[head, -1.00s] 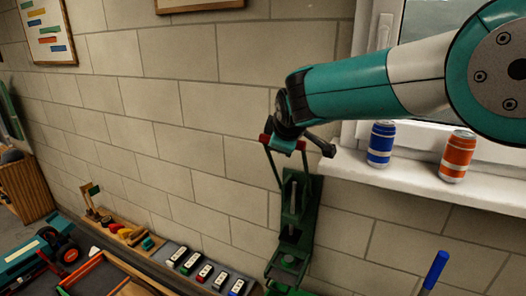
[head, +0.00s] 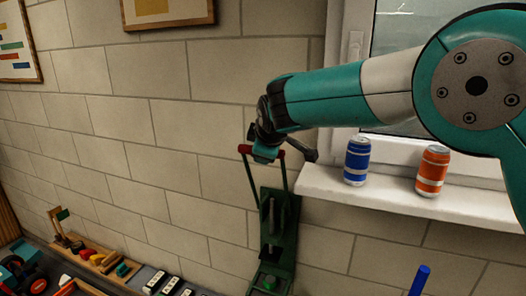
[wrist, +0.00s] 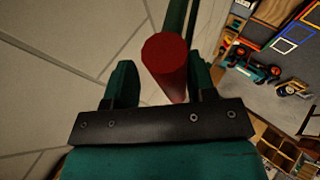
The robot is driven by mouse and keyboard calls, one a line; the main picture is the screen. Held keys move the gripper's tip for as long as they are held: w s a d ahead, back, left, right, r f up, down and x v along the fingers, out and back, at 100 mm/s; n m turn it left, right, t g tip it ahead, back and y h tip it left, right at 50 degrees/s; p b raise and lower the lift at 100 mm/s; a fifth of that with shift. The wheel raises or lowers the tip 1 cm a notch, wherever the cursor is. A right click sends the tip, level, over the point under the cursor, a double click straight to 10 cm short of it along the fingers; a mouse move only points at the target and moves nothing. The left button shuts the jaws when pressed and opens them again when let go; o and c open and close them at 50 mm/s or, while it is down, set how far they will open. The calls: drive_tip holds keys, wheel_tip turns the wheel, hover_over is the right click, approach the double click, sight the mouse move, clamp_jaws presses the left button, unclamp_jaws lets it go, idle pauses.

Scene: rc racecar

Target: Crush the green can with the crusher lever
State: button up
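The crusher (head: 283,232) is a dark green frame mounted on the wall in the head view. Its lever has two thin green arms rising to a red handle bar (head: 244,149). A small green shape low in the crusher (head: 269,283) may be the green can, but it is too small to be sure. My gripper (head: 268,152) is at the red handle, above the crusher. In the wrist view the red handle (wrist: 166,58) lies between the two green fingers of my gripper (wrist: 163,85). The fingers are apart, with a gap on the left and the handle close to the right finger.
A blue can (head: 357,162) and an orange can (head: 432,171) stand on the white windowsill (head: 400,200), right of the crusher. A blue-topped rod (head: 419,281) stands at the lower right. Wooden toys and a tray line the wall's foot at the lower left.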

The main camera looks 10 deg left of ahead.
drive_tip(key=shift+s+a, duration=0.2)
drive_tip(key=shift+s, duration=0.2)
drive_tip(key=b+v, duration=0.6)
drive_tip(key=v, duration=1.1)
drive_tip(key=shift+r, duration=0.25)
drive_tip(key=s+d+f+m+g+b, duration=0.4)
drive_tip(key=s+d+f, duration=0.5)
drive_tip(key=d+f, duration=0.45)
drive_tip(key=s+d+f+m+g, duration=0.2)
drive_tip(key=s+f, duration=0.3)
drive_tip(key=s, duration=0.3)
drive_tip(key=s+d+f+m+g+y, duration=0.1)
drive_tip(key=s+d+f+m+g, duration=0.2)
drive_tip(key=s, duration=0.6)
wheel_tip(320, 180, down, 2)
drive_tip(key=shift+s+d+f+m, duration=0.2)
drive_tip(key=shift+s+m, duration=0.1)
drive_tip(key=shift+m, duration=0.1)
